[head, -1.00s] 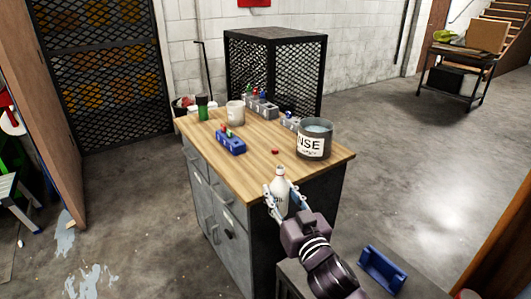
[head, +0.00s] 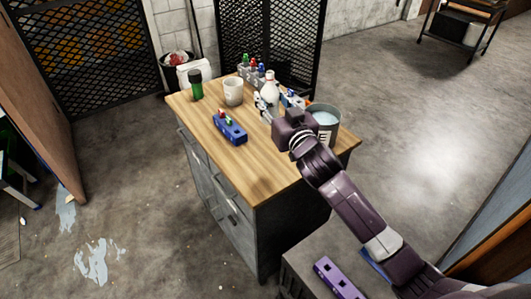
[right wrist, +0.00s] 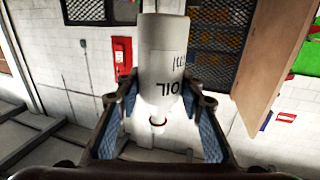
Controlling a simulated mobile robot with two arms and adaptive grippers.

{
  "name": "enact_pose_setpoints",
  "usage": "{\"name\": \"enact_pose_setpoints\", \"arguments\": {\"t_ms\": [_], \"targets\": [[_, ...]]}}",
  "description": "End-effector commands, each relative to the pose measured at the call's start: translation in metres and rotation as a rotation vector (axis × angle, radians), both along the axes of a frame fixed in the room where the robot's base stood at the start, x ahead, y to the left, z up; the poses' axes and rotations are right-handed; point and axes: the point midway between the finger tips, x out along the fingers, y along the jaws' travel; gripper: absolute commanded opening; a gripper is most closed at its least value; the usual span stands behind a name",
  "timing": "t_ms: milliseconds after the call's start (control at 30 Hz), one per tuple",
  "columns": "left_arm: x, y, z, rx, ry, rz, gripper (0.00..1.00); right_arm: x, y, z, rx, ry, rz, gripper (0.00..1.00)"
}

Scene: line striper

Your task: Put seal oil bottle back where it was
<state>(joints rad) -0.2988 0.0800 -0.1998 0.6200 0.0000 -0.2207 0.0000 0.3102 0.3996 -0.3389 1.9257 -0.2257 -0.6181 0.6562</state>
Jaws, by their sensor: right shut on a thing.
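The white seal oil bottle (head: 269,89) is in my right gripper (head: 266,108), above the wooden worktop near its back racks. In the right wrist view the bottle (right wrist: 163,48) stands between the two blue-padded fingers of the gripper (right wrist: 160,105), with the letters OIL on its side. The gripper is shut on it. A grey rack (head: 246,75) with small red, green and blue-topped bottles is just behind it. A blue rack (head: 231,132) with small bottles sits to the left in front. My left gripper is out of view.
On the wooden worktop (head: 195,110) stand a green-and-black container (head: 195,86), a white cup (head: 233,93) and a grey bucket (head: 330,116) partly behind my arm. Another rack (head: 293,98) is partly hidden. A purple holder (head: 337,280) lies on a lower surface. The worktop's front is clear.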

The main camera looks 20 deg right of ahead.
Motion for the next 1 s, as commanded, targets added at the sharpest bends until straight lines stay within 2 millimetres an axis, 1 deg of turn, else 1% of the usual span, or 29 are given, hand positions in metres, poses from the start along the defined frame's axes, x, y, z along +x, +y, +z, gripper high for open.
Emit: {"name": "enact_pose_setpoints", "arguments": {"t_ms": [33,67,167,400,500,600,767,900,1000], "targets": [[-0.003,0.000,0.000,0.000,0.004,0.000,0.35,-0.001,0.000,-0.011,0.002,0.007,0.000,0.06],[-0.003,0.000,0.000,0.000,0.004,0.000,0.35,-0.001,0.000,-0.017,0.002,0.007,0.000,0.06],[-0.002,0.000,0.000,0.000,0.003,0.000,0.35,-0.001,0.000,-0.043,0.002,0.009,-0.001,0.06],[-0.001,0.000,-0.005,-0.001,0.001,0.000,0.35,-0.002,0.001,-0.109,0.004,0.008,-0.001,0.06],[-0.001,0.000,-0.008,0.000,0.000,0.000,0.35,-0.002,0.001,-0.131,0.005,0.005,-0.001,0.06],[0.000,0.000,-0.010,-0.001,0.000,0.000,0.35,-0.002,0.001,-0.145,0.003,0.004,0.001,0.06],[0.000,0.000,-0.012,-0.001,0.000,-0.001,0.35,-0.002,0.001,-0.156,0.003,0.001,0.000,0.06],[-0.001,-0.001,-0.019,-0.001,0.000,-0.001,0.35,-0.002,0.001,-0.180,0.004,0.004,-0.001,0.06],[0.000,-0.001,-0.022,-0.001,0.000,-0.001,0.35,-0.002,0.001,-0.192,0.004,0.002,0.000,0.06]]}}
